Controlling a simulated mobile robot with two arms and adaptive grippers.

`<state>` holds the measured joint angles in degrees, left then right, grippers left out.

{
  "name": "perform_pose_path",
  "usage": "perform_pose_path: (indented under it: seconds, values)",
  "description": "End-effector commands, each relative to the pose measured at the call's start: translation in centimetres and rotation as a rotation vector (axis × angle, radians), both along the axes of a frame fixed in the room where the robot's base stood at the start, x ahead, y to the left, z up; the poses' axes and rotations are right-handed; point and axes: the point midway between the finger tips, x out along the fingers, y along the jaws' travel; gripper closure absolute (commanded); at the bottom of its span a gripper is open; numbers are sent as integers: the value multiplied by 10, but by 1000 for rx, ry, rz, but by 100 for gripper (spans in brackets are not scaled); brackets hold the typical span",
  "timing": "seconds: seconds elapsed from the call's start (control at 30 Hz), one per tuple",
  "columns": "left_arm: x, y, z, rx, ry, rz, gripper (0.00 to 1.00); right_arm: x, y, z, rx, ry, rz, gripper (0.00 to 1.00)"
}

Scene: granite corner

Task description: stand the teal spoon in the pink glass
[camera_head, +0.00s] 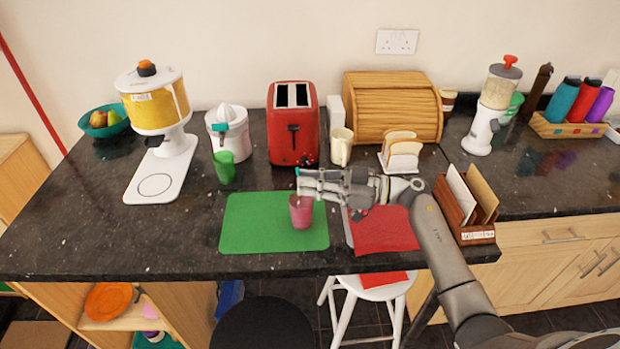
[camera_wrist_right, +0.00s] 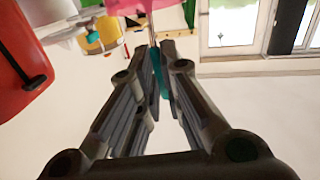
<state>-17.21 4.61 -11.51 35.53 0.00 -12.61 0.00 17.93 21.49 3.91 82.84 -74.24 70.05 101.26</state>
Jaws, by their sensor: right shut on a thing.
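The pink glass (camera_head: 301,212) stands upright on the green mat (camera_head: 250,225), near its right edge. My right gripper (camera_head: 303,182) is just above the glass, reaching in from the right. It is shut on the teal spoon, whose teal end (camera_head: 297,171) shows at the fingertips. In the right wrist view the teal spoon (camera_wrist_right: 157,68) is between the fingers (camera_wrist_right: 158,55), and the pink glass (camera_wrist_right: 135,5) shows at the top edge. A thin stem runs from the fingers toward the pink. I cannot tell whether the spoon's lower part is inside the glass. My left gripper is out of view.
A red mat (camera_head: 385,232) lies right of the green one, under my right arm. A green cup (camera_head: 224,168), red toaster (camera_head: 293,140), cream mug (camera_head: 341,147) and toast rack (camera_head: 402,155) stand behind. A letter rack (camera_head: 470,235) is on the right. Counter left of the green mat is clear.

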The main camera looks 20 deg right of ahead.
Motion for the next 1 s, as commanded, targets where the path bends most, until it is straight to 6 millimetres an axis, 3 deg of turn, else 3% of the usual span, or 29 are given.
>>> perform_pose_path:
  seconds: [0.3,0.33,0.5,0.83,1.0]
  values:
    - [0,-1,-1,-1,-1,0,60,0,0,-2,0,-1,0,100]
    - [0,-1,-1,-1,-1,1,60,0,0,-2,0,-1,0,88]
    - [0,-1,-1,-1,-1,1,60,0,0,-2,0,-1,0,67]
    - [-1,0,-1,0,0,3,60,-1,-2,-2,-1,0,0,67]
    - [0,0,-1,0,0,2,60,-10,-20,-3,-4,1,-1,67]
